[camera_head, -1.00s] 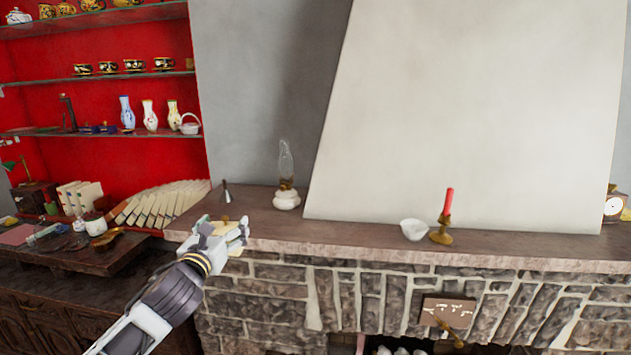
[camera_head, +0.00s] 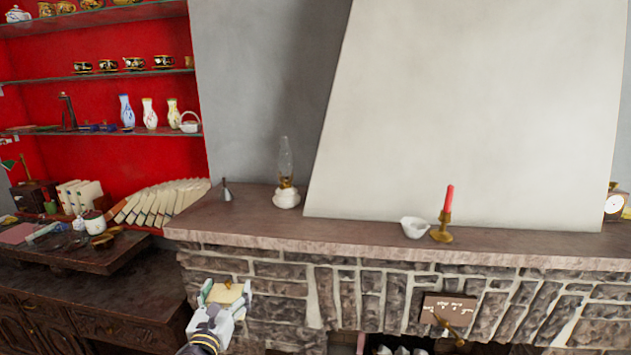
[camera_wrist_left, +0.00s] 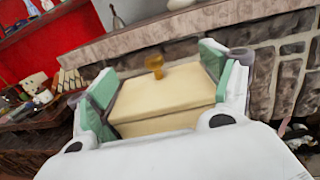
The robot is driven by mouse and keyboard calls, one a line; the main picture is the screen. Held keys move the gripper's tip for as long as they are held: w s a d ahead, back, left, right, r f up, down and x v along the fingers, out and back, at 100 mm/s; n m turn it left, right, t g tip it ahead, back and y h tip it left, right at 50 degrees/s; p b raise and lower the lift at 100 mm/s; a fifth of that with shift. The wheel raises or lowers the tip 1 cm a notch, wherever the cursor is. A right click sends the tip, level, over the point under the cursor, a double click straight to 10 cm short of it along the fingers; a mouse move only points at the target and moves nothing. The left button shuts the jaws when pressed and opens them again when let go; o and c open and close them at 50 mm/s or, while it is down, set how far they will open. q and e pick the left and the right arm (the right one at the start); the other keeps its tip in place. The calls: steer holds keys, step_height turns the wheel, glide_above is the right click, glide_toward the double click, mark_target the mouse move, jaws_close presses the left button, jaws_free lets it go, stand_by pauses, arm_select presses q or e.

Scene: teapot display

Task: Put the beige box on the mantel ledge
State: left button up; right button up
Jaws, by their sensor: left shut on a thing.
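The beige box (camera_head: 227,296) has a small gold knob on its lid. My left gripper (camera_head: 226,291) is shut on it, with one finger on each side. In the left wrist view the box (camera_wrist_left: 163,100) sits between the green finger pads, lid and knob showing. The box is in front of the stone face, lower in the head view than the mantel ledge (camera_head: 345,236). The ledge is a long brown slab above the stonework. My right gripper is in neither view.
On the ledge stand a small bell (camera_head: 225,192), an oil lamp (camera_head: 286,195), a white bowl (camera_head: 414,228) and a red candle in a brass holder (camera_head: 442,234). Bare ledge lies between lamp and bowl. A dark cabinet (camera_head: 120,285) stands at left.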

arm_select(q)
steer(key=s+f, duration=0.5)
steer(key=f, duration=0.3)
steer(key=s+f, duration=0.4)
steer(key=f, duration=0.4)
steer(key=shift+s+d+f+b, duration=0.25)
steer(key=shift+s+d+b, duration=0.1)
steer(key=shift+d, duration=0.05)
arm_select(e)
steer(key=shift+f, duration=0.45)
